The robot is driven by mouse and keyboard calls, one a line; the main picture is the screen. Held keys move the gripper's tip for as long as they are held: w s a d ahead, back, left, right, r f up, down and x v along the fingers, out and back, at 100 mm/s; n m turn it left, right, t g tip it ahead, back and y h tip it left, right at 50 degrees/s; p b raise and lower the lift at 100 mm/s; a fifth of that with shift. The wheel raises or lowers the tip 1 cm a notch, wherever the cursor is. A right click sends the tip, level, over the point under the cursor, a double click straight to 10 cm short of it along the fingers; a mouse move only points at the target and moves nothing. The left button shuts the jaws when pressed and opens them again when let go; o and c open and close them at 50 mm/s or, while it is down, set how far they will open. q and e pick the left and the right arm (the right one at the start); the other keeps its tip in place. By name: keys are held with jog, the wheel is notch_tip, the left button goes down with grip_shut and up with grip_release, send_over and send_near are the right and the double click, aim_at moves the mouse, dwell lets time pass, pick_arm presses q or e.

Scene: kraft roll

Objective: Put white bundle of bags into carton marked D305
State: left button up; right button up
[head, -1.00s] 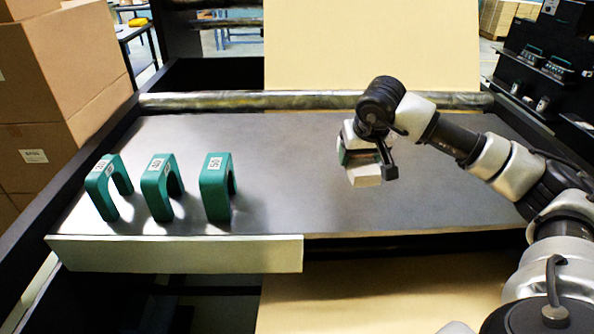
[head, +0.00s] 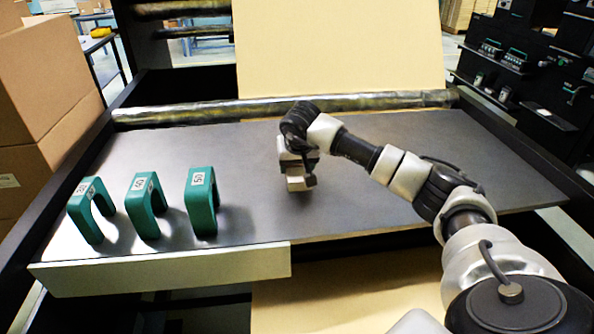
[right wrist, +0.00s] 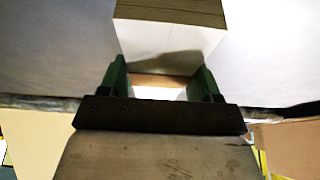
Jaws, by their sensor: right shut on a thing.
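My right gripper (head: 298,172) is shut on a white block-shaped bundle (head: 298,184) over the middle of the dark table. In the right wrist view the bundle (right wrist: 170,38) sticks out beyond the green-padded fingers of the gripper (right wrist: 160,78), with white sides and a tan, layered-looking face. I cannot tell whether its underside touches the table. My left gripper is not in view.
Three green arch-shaped pieces with labels, the nearest to my gripper being this green arch (head: 203,200), stand on the left of the dark table (head: 400,205). A metal roller (head: 200,113) runs along its back. A pale strip (head: 160,272) edges the front left. The table's right part is bare.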

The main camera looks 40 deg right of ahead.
aim_at(298, 168)
jog(key=shift+f, duration=1.45)
jog(key=shift+f, duration=0.2)
jog(key=o, duration=1.1)
jog(key=shift+c, duration=0.2)
jog(key=shift+r, duration=0.1)
